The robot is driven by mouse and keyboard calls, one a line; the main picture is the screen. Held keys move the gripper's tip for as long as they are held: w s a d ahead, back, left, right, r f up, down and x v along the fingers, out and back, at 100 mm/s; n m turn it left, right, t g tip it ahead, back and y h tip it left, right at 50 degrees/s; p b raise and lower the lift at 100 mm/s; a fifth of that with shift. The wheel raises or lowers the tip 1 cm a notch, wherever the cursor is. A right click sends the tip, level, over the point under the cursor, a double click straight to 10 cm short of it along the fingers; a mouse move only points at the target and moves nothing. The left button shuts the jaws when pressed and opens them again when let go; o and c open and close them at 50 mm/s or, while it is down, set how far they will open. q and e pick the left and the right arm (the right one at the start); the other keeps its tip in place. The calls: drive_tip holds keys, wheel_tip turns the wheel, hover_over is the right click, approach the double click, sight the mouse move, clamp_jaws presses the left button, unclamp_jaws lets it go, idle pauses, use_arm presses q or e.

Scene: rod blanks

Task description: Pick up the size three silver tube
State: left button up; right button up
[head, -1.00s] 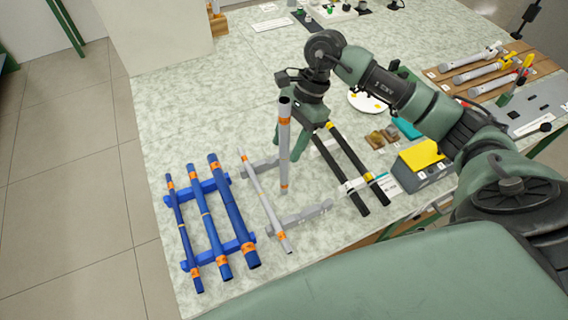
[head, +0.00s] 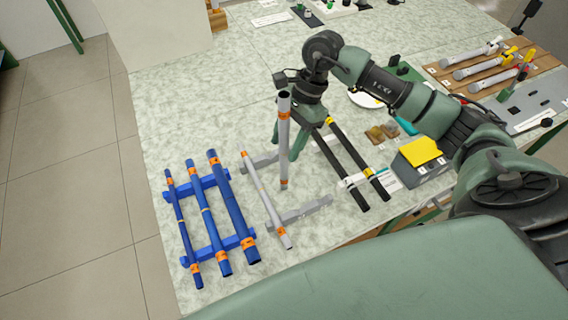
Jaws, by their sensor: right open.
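A thick silver tube (head: 284,140) with orange bands near its ends is upright in the middle of the head view, over the grey rack. My right gripper (head: 290,145) is open, with the tube seen between its fingers. I cannot tell whether the fingers touch the tube or whether its lower end rests on anything. A thinner silver tube (head: 266,199) with orange bands lies across the left part of the grey rack (head: 303,211). My left gripper is not in view.
Several blue tubes (head: 208,215) lie on a blue rack (head: 233,244) at left. Two black tubes (head: 360,162) lie to the right, near a grey box with a yellow top (head: 421,151). Tools on a wooden board (head: 505,75) are at far right. The table's (head: 185,110) back left is clear.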

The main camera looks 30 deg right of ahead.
drive_tip(key=shift+f, duration=0.1)
idle(0.4)
drive_tip(key=c, duration=1.1)
clamp_jaws()
